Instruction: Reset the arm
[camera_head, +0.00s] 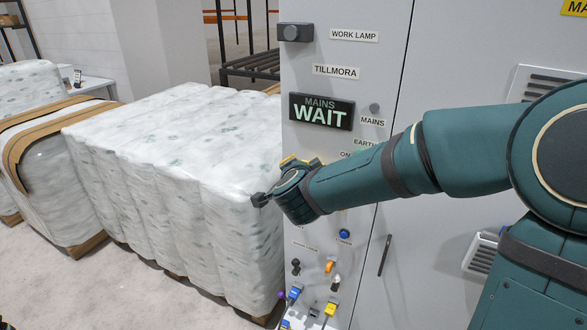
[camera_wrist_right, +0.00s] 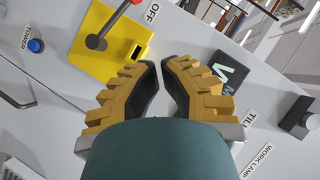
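My right arm reaches in from the right in the head view, across the front of a grey cabinet (camera_head: 450,45). My right gripper (camera_head: 262,198) is at the cabinet's left edge, mostly hidden by its own wrist. In the wrist view its two yellow fingers with black pads (camera_wrist_right: 160,66) nearly meet at the tips, with nothing between them. Beyond them on the panel is a yellow switch box (camera_wrist_right: 85,55) with a red-ended lever (camera_wrist_right: 105,34), near an OFF label. The box is mostly or wholly hidden behind my wrist in the head view. My left gripper is not in view.
A lit display (camera_head: 321,112) reads MAINS WAIT. A dark knob (camera_head: 295,32) sits above it. A blue button (camera_head: 344,234) and several coloured plugs (camera_head: 329,308) are lower on the panel. Plastic-wrapped bales (camera_head: 180,170) stand left; pale floor (camera_head: 80,290) is clear before them.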

